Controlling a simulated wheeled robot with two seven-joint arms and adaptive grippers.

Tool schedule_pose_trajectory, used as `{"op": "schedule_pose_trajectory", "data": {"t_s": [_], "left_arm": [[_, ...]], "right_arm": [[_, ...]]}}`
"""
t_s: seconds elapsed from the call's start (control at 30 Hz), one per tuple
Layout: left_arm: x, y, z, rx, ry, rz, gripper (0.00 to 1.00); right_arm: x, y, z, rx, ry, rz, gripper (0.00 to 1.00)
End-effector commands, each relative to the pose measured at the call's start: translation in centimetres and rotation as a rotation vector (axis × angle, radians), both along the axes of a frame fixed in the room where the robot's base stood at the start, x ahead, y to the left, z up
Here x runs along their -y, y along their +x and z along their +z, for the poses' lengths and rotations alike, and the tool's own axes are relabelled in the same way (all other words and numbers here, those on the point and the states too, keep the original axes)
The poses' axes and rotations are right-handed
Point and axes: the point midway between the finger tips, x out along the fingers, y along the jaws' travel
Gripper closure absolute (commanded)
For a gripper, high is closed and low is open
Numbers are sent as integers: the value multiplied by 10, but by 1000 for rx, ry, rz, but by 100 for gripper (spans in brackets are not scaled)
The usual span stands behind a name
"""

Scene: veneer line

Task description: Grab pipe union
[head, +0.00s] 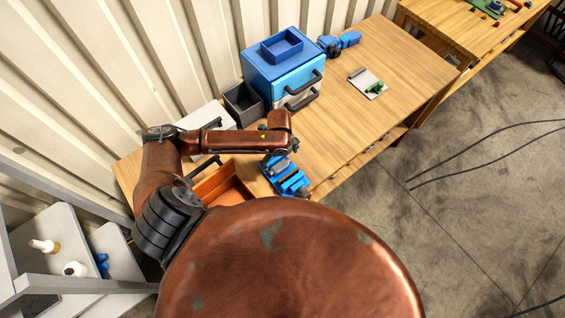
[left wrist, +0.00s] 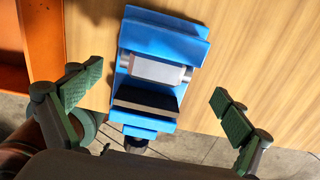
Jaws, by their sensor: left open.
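I cannot make out a pipe union for certain in either view. My left gripper (left wrist: 158,84) is open, with its two green-padded fingers spread apart and nothing between the pads. A blue vise (left wrist: 190,50) with pale grey and dark jaw parts lies below it in the left wrist view, between the fingers in the picture. The vise also shows in the head view (head: 287,178) at the front edge of the wooden bench (head: 400,65). There my left arm reaches over the bench, and its fingers are mostly hidden. My right gripper is not in view.
An orange tray (head: 222,186) is left of the vise. A blue drawer box (head: 283,72), a dark bin (head: 243,103) and a white board with a green item (head: 375,88) are farther back. Shelves (head: 48,224) hold small white items. The bench's right part is mostly clear.

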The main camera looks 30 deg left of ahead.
Motion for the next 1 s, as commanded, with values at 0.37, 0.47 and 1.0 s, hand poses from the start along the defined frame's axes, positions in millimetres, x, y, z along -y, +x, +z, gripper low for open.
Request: {"op": "schedule_pose_trajectory", "data": {"t_s": [0.37, 0.47, 1.0], "left_arm": [[0, 2, -51, -8, 0, 2, 4], [0, 1, -58, -9, 3, 2, 4], [-1, 2, -59, -7, 2, 1, 26]], "right_arm": [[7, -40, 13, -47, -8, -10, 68], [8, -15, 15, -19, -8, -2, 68], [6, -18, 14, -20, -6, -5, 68]]}}
